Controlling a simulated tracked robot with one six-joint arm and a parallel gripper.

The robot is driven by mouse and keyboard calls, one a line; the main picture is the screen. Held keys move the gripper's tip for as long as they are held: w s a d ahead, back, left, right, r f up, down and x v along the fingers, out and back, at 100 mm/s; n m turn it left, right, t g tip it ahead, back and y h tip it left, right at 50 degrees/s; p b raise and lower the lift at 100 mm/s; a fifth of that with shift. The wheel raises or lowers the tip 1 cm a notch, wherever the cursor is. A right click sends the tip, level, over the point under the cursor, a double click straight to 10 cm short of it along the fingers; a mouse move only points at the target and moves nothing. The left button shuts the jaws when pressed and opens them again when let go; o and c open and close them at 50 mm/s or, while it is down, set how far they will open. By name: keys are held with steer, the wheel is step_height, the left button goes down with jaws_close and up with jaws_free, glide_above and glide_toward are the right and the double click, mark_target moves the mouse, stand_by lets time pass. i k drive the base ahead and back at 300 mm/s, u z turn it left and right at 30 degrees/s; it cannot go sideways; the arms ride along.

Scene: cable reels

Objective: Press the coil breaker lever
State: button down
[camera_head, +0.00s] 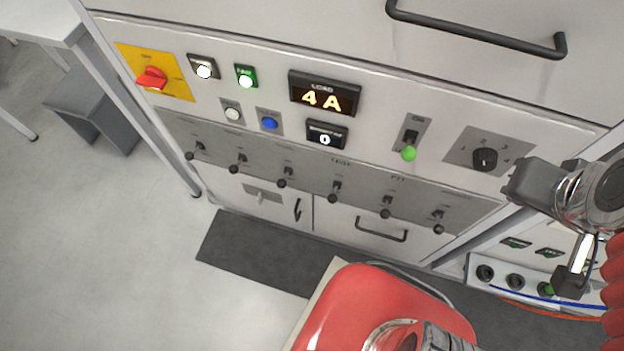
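A row of several small black-knobbed levers runs along a grey strip (312,170) on the white panel. The leftmost lever (190,155) and the rightmost lever (438,229) bound the row, and all the knobs hang down. The labels above them are too small to read surely, so I cannot tell which is the coil breaker lever. My gripper (535,187) seems to be the dark grey end of my arm at the right edge, right of the levers and apart from them. Its fingers do not show clearly, and I cannot see anything held.
Above the levers are a red rotary switch (152,79), a lit display reading 4 A (324,96), a green-tipped toggle (409,152) and a black selector knob (485,158). A protruding black handle (480,33) sits above. A socket box (514,281) with cables stands lower right.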

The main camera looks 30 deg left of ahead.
mark_target(282, 183)
steer(key=u, duration=1.1)
steer(key=k, duration=0.55)
steer(key=u, duration=0.35)
steer(key=i, duration=0.45)
steer(key=z, duration=0.05)
